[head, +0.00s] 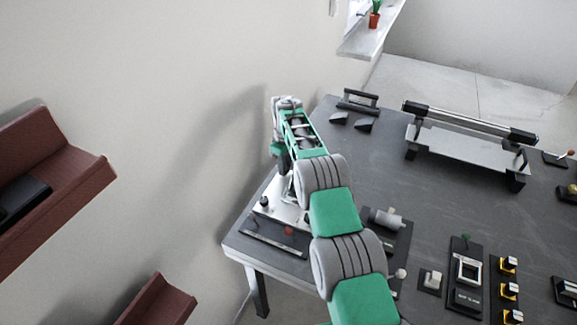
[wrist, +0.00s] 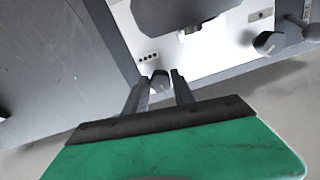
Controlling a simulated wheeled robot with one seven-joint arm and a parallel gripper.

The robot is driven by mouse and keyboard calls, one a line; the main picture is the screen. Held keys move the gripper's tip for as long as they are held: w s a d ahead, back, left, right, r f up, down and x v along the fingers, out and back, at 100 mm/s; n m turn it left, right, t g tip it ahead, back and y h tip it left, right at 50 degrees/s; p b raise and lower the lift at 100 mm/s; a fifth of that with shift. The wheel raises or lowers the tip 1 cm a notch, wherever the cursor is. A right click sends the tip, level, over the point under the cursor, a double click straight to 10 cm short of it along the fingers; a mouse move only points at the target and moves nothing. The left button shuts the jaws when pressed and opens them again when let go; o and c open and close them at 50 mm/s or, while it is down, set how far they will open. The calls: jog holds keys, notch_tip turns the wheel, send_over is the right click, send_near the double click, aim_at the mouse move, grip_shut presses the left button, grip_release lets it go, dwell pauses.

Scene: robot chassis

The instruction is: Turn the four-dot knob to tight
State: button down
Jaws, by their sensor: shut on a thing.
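The gripped knob is hidden there.
Another grey knob (wrist: 268,42) stands to the right on the panel. A dark rounded body (wrist: 185,14) overhangs the panel's far side. The grey table (head: 385,150) holds a silver roller device (head: 465,145) and several small fixtures. A wall stands close on the left.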

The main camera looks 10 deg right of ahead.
jog(key=shift+a+r+m+b, duration=0.1)
jog(key=shift+a+m+b, duration=0.15)
jog(key=shift+m+b, duration=0.05)
dwell(0.4)
jog(key=shift+w+m+b, duration=0.1)
jog(key=shift+m+b, duration=0.3)
jog(key=shift+b, duration=0.05)
jog(key=shift+m, duration=0.3)
jog(key=m+b, duration=0.1)
jog(key=m, duration=0.2)
jog(key=shift+b, duration=0.4)
jog(key=m, duration=0.4)
jog(key=shift+r+m, duration=0.1)
jog(key=shift+m, duration=1.7)
jog(key=shift+w+d+r, duration=0.1)
jog(key=shift+d, duration=0.05)
